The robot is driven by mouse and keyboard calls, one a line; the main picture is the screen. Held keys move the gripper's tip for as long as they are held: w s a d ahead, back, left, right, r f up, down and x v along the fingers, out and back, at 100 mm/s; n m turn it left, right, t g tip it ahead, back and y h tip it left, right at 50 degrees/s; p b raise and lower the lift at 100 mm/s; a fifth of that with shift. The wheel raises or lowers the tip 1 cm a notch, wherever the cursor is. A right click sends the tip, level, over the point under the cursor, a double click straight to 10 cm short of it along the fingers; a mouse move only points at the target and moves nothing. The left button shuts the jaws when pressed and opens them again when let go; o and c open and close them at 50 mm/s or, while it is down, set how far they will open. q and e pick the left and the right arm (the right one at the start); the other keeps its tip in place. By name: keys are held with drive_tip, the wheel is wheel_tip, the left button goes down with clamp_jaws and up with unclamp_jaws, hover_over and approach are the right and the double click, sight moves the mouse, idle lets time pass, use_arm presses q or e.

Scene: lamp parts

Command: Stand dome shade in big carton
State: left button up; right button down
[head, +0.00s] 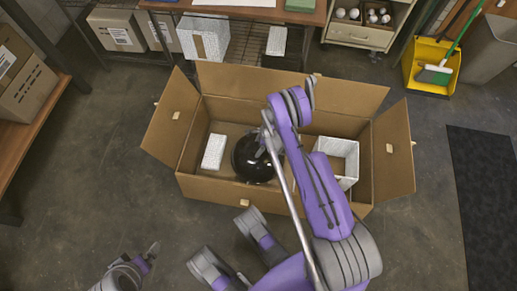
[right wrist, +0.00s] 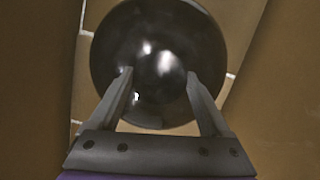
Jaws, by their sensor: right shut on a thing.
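The dome shade (head: 252,160), glossy black and round, is inside the big carton (head: 236,190), left of its middle. The carton is open, with its flaps spread outward. My right gripper (head: 266,146) reaches down into the carton and is shut on the shade. In the right wrist view the fingers (right wrist: 160,76) overlap the near side of the dome shade (right wrist: 160,40). Whether the shade touches the carton floor I cannot tell. My left gripper (head: 152,250) is outside the carton at lower left, over the floor, and its opening is unclear.
Inside the carton, a white box (head: 214,152) lies left of the shade and a white open-topped container (head: 342,152) stands on the right. A shelf with cartons (head: 116,28) stands behind. A yellow dustpan (head: 428,62) is at the back right.

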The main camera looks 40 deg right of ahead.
drive_tip(key=shift+f, duration=1.35)
unclamp_jaws()
